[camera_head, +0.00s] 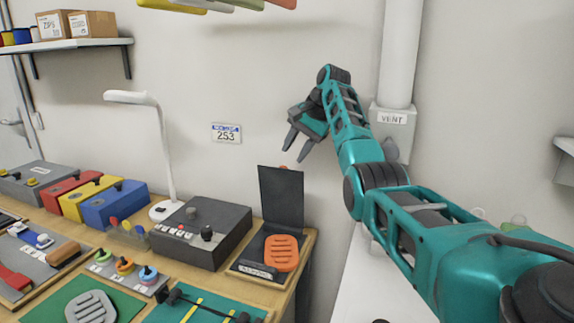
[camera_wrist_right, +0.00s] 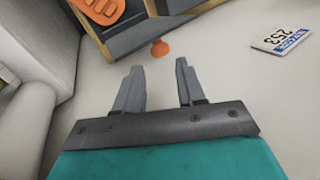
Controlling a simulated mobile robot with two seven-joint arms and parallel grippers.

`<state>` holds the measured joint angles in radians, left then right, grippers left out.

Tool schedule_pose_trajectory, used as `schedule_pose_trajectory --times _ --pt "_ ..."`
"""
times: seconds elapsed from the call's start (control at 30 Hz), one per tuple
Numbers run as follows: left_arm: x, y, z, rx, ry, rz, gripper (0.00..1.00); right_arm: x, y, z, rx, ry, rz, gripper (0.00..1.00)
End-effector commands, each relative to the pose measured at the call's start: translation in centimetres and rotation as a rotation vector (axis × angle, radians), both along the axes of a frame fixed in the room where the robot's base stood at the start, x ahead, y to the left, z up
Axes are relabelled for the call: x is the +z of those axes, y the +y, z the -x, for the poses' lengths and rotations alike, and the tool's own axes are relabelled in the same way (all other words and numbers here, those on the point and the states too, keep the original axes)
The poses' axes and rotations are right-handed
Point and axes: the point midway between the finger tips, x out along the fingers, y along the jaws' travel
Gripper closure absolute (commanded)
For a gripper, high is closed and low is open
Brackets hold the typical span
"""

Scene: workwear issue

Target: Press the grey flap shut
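The grey flap (camera_head: 282,198) stands upright, open, at the back of a dark box at the right end of the bench. Inside the box lies an orange ribbed pad (camera_head: 281,253), which also shows at the top of the right wrist view (camera_wrist_right: 100,10). My right gripper (camera_head: 295,153) is above the flap's top edge, apart from it, with its fingers spread and pointing down. In the right wrist view the gripper (camera_wrist_right: 157,80) is open with nothing between its fingers. A small orange knob (camera_wrist_right: 159,47) shows just beyond the fingertips. My left gripper is out of view.
A dark control box (camera_head: 200,235) with knobs stands left of the flap box. A white lamp (camera_head: 165,150) rises behind it. A white vent pipe (camera_head: 398,60) runs down the wall beside my right arm. The wall carries a 253 sign (camera_head: 226,133).

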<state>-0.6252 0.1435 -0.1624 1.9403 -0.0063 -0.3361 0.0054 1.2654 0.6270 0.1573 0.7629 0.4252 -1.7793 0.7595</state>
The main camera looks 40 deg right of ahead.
Motion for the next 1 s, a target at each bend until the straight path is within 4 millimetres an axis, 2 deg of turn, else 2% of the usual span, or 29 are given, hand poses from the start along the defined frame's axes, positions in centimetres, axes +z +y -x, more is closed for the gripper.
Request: schedule_pose_trajectory --times 0.1,0.3,0.7,0.77,1.0 --pt "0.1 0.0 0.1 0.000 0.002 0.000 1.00 -2.2 0.5 -1.1 0.002 0.004 -0.002 0.61" --pt "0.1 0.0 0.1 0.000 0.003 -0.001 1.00 -4.5 0.8 -2.2 0.001 0.001 0.000 0.61" --pt "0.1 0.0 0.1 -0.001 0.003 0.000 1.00 -5.3 0.9 -2.6 0.000 0.000 0.001 0.61" --pt "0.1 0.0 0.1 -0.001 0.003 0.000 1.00 -5.2 0.9 -2.6 0.000 0.000 0.001 0.65" --pt "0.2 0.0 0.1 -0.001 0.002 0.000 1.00 -5.2 0.9 -2.6 0.000 0.000 0.001 0.88"
